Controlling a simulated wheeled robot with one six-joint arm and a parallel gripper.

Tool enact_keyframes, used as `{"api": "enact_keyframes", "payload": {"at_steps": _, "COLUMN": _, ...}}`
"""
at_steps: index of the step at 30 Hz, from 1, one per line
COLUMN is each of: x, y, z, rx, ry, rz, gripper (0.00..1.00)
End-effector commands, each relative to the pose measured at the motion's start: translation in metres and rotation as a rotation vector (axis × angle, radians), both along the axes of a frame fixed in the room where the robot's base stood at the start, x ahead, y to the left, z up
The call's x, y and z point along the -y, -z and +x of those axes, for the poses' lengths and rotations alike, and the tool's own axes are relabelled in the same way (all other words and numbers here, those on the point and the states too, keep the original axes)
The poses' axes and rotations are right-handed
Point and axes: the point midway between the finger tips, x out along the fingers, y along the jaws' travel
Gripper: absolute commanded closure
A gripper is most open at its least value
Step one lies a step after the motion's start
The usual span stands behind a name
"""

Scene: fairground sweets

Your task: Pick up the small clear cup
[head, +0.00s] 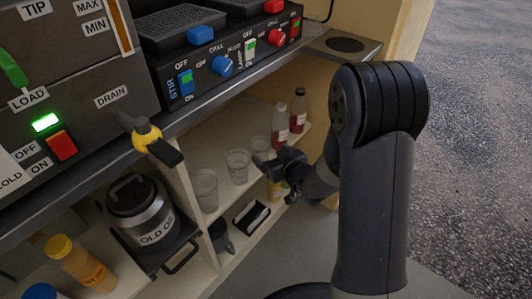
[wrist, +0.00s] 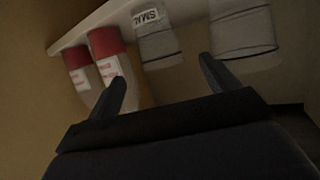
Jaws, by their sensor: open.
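The small clear cup (wrist: 155,38) shows in the wrist view with a label reading "SMAL", partly cut off.
Bottles (head: 280,125) stand at the right. The counter edge (head: 225,100) overhangs the shelf.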

Motion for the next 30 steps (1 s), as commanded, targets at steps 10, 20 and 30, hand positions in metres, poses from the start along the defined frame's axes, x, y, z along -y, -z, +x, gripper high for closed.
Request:
{"api": "enact_keyframes", "payload": {"at_steps": 10, "x": -0.016, "y": 0.015, "z": 0.029, "rx": -0.001, "ry": 0.001, "rz": 0.0, "gripper": 0.18}}
{"api": "enact_keyframes", "payload": {"at_steps": 20, "x": -0.035, "y": 0.032, "z": 0.062, "rx": -0.001, "ry": 0.003, "rz": -0.001, "gripper": 0.18}}
{"api": "enact_keyframes", "payload": {"at_steps": 30, "x": -0.037, "y": 0.031, "z": 0.065, "rx": -0.002, "ry": 0.004, "rz": -0.001, "gripper": 0.23}}
